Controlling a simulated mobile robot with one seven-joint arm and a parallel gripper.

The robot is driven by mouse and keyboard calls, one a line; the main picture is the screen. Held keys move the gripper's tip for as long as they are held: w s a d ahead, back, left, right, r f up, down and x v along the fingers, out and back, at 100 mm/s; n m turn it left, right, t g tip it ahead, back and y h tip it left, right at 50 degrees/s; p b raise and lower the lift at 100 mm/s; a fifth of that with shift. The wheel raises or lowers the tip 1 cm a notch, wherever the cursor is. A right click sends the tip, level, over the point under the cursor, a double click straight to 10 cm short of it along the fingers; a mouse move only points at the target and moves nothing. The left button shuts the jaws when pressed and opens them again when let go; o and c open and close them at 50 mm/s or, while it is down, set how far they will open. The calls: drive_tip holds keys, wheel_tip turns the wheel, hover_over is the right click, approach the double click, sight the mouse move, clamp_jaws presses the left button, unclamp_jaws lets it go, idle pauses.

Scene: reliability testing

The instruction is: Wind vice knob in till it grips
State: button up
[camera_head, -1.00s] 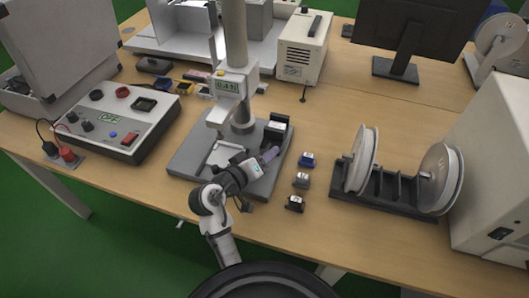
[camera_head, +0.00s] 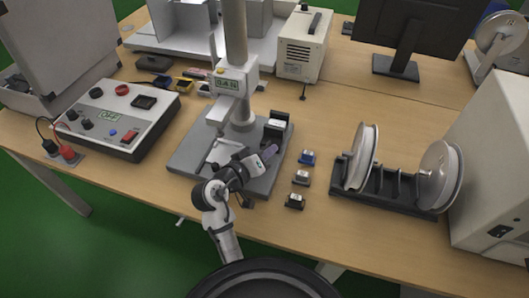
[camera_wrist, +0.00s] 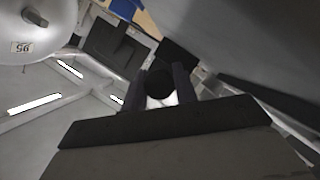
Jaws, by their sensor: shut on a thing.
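The vice (camera_head: 277,125) is a dark block with a pale top, on the right side of the test stand's grey base plate (camera_head: 185,160). My gripper (camera_head: 270,151) reaches it from the front, low over the plate. In the wrist view, my two dark fingers (camera_wrist: 160,88) are shut on a round black knob (camera_wrist: 159,82), one finger on each side. The knob's far side and shaft are hidden, as is any gap in the vice's jaws. The stand's column carries a head with a small green display (camera_head: 228,84).
Several small blocks, one a blue block (camera_head: 307,157), stand just right of the plate. Farther right is a spool rack (camera_head: 385,195). A control box (camera_head: 118,120) sits to the left. The stand's head overhangs the plate to the left of my gripper.

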drive_tip(key=m+y+b, duration=0.2)
drive_tip(key=m+y, duration=0.1)
drive_tip(key=m, duration=0.1)
drive_tip(key=shift+d+m+b, duration=0.1)
drive_tip(key=shift+m+b, duration=0.2)
drive_tip(key=shift+m, duration=0.1)
drive_tip(key=m+t+y+b, duration=0.1)
drive_tip(key=m+y+b, duration=0.1)
drive_tip(key=m+y, duration=0.1)
drive_tip(key=shift+m, duration=0.5)
idle(0.3)
drive_tip(key=o, duration=1)
drive_tip(key=shift+c, duration=0.2)
drive_tip(key=shift+s+r+y, duration=0.1)
drive_tip(key=shift+y, duration=0.2)
